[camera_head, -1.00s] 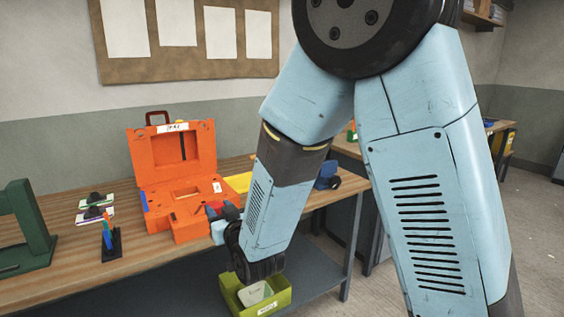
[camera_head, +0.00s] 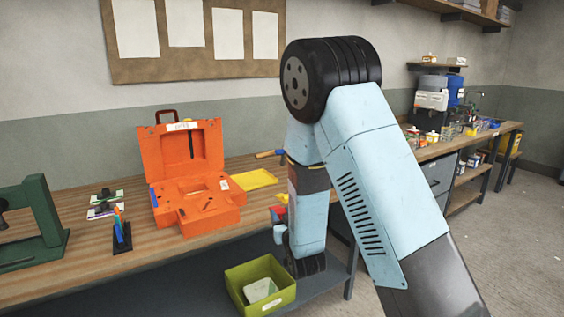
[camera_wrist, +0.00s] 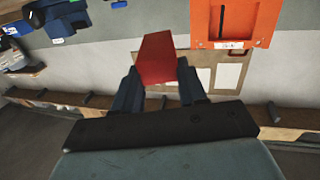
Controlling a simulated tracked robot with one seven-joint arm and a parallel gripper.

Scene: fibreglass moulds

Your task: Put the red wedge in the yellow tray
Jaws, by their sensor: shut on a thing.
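The red wedge (camera_wrist: 158,58) is clamped between the two dark blue fingers of my gripper (camera_wrist: 157,76) in the wrist view. It is held off any surface. In the head view my gripper (camera_head: 280,216) shows small and partly hidden beside my forearm, at the front edge of the bench, with a bit of red at its fingers. The yellow tray (camera_head: 258,181) lies flat on the bench, right of the orange case, behind and left of my gripper. The visible part of the tray looks empty. The tray cannot be made out in the wrist view.
The open orange case (camera_head: 183,160) stands left of the tray, its lid upright. A wooden-handled tool (camera_head: 268,154) lies behind the tray. A green bin (camera_head: 283,297) with a pale item sits below the bench front. A pen holder (camera_head: 122,240) and green press (camera_head: 48,225) stand left.

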